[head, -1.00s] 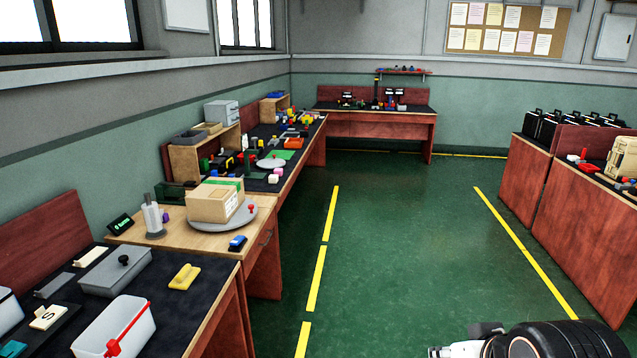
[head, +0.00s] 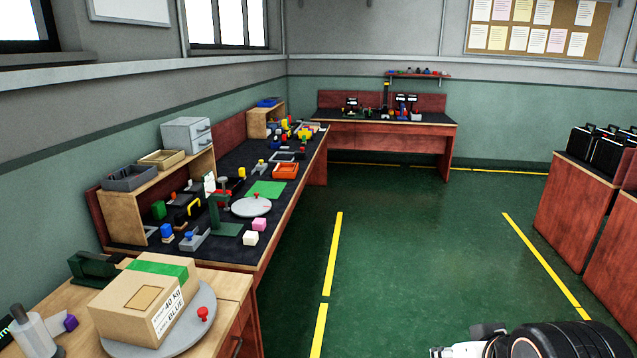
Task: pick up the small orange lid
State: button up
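I cannot make out a small orange lid for certain. A flat orange, tray-like piece (head: 286,171) lies on the long dark-topped bench (head: 262,262) along the left wall, near its front edge. It is too small to tell whether it is a lid. Other small orange and yellow pieces are crowded further back on that bench, too small to tell apart. A black and grey part of my own arm shows at the bottom right edge. My gripper's fingers do not show, and I am well away from the bench.
A wooden table (head: 232,290) with a cardboard box (head: 135,308) on a grey turntable (head: 200,330) is at near left. A green sheet (head: 266,189) and a grey disc (head: 251,207) lie on the long bench. Red cabinets (head: 580,215) stand right. Green floor between yellow lines is clear.

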aim_at(283, 170)
jog(key=i, duration=2.1)
